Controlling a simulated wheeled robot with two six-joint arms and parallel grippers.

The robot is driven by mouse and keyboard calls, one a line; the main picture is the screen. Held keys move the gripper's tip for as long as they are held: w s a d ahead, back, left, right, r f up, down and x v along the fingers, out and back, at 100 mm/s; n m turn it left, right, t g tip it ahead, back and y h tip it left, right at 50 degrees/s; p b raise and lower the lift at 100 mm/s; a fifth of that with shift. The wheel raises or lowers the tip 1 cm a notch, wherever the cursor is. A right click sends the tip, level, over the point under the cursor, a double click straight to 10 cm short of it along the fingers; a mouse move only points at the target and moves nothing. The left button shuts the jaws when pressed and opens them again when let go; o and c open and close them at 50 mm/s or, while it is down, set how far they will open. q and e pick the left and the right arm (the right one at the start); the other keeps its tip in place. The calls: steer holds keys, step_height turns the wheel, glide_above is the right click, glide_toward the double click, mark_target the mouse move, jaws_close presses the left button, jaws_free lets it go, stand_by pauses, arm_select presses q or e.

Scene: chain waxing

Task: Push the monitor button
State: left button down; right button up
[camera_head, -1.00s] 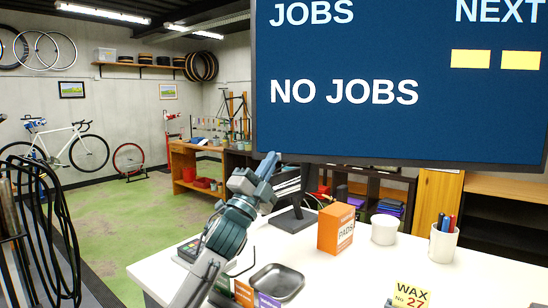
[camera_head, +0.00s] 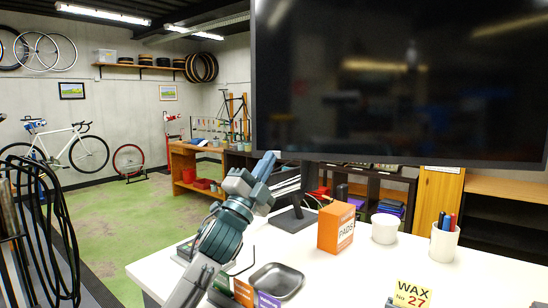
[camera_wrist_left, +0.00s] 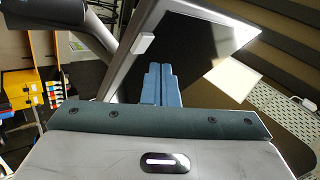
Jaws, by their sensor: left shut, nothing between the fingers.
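The monitor (camera_head: 400,85) fills the upper right of the head view; its screen is dark and blank. My left gripper (camera_head: 268,158) is shut and empty, its blue fingers pointing up at the lower left edge of the monitor. In the left wrist view the shut fingers (camera_wrist_left: 159,72) lie in front of the dark monitor screen (camera_wrist_left: 200,55). A small pale block, likely the button (camera_wrist_left: 144,43), sits on the monitor's frame just beyond the fingertips. I cannot tell whether they touch it. My right gripper is not in view.
Below the monitor, the white counter holds an orange box (camera_head: 336,228), a white cup (camera_head: 385,229), a pen cup (camera_head: 444,244), a metal tray (camera_head: 276,281) and a yellow wax card (camera_head: 411,294). The monitor's stand (camera_head: 293,218) is right of my left arm.

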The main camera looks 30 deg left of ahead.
arm_select(q)
steer(key=shift+s+d+b, duration=0.25)
steer(key=shift+s+d, duration=0.05)
steer(key=shift+s, duration=0.55)
steer(key=shift+s+d+b, duration=0.25)
steer(key=shift+s, duration=0.65)
steer(key=shift+s+d+b, duration=0.25)
steer(key=shift+s+d, duration=0.05)
steer(key=shift+s, duration=0.55)
